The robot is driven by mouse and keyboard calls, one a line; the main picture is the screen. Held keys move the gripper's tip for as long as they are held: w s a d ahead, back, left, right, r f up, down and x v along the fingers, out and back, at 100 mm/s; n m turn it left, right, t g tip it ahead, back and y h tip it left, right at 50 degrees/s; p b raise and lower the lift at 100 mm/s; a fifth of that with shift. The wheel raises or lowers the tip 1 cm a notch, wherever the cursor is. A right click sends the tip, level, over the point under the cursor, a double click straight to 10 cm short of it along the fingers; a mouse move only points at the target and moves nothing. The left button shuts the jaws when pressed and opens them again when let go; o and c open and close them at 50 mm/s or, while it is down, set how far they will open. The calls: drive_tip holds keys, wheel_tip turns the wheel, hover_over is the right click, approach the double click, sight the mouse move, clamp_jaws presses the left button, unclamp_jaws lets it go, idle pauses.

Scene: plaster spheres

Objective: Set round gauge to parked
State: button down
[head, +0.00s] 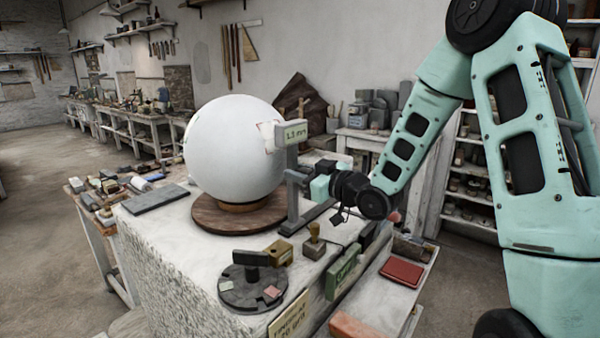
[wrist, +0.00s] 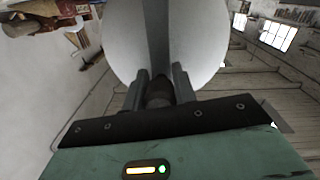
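A grey upright gauge (head: 293,190) with a small pale green readout (head: 295,133), seeming to read 1.3 mm, stands at the right side of a large white plaster sphere (head: 232,150). The sphere rests on a round wooden base (head: 215,215). My gripper (head: 318,188) is right of the gauge post, at about mid-height. In the wrist view the two fingers (wrist: 160,85) flank a dark rounded part (wrist: 159,94), with the grey post (wrist: 156,35) and the sphere (wrist: 205,40) beyond. I cannot tell whether the fingers touch that part.
A dark round plate (head: 250,290) with a black bar and coloured patches lies at the block's front. A wooden-handled stamp (head: 314,240), a brass-coloured block (head: 278,252) and a green lettered block (head: 344,272) sit nearby. A red box (head: 401,271) lies on the lower right shelf.

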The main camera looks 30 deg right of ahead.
drive_tip(key=w+d, duration=0.3)
drive_tip(key=d, duration=0.6)
drive_tip(key=w+d+b, duration=0.1)
drive_tip(key=w+d, duration=0.3)
drive_tip(key=d, duration=0.6)
drive_tip(key=shift+w+b, duration=0.3)
drive_tip(key=shift+d+r, duration=0.15)
drive_tip(key=c, duration=1.1)
unclamp_jaws()
drive_tip(key=shift+w, duration=0.1)
drive_tip(key=shift+c, duration=0.2)
